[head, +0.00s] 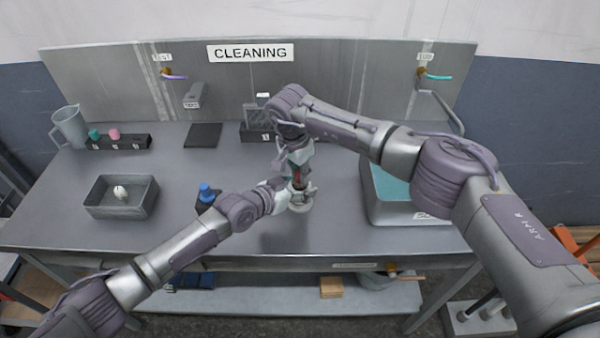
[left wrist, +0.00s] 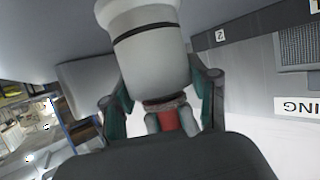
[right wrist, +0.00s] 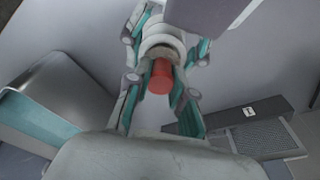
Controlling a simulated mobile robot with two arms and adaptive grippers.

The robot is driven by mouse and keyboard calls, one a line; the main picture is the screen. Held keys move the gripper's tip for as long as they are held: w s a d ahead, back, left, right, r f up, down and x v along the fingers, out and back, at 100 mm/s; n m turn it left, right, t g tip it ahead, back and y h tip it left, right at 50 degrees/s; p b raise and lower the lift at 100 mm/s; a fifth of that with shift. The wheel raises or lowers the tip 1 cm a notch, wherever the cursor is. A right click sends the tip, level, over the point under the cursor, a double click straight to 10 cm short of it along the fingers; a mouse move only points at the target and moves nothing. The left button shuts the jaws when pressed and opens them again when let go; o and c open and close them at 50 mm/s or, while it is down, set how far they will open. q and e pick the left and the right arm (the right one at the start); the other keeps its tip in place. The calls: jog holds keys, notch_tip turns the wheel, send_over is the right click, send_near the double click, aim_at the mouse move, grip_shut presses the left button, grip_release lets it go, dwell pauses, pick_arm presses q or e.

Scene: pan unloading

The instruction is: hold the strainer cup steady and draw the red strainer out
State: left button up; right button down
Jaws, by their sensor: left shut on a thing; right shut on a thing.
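The pale strainer cup (head: 300,206) stands on the table in the middle of the head view. In the left wrist view it is a white cup (left wrist: 150,65) with a dark band. My left gripper (head: 284,194) is shut around its side. The red strainer (head: 298,177) shows at the cup's mouth; it also shows in the left wrist view (left wrist: 168,122) and right wrist view (right wrist: 160,76). My right gripper (right wrist: 157,88) comes from above, its fingers on both sides of the red strainer, shut on it. The strainer's lower part is hidden at the cup's rim.
A grey tray (head: 121,208) with a small white item is at left. The table's front middle is clear.

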jog(key=shift+r, duration=0.35)
jog(key=shift+r, duration=2.9)
pick_arm(q)
jog(key=o, duration=1.3)
jog(key=shift+a, duration=0.1)
jog(key=v, duration=1.2)
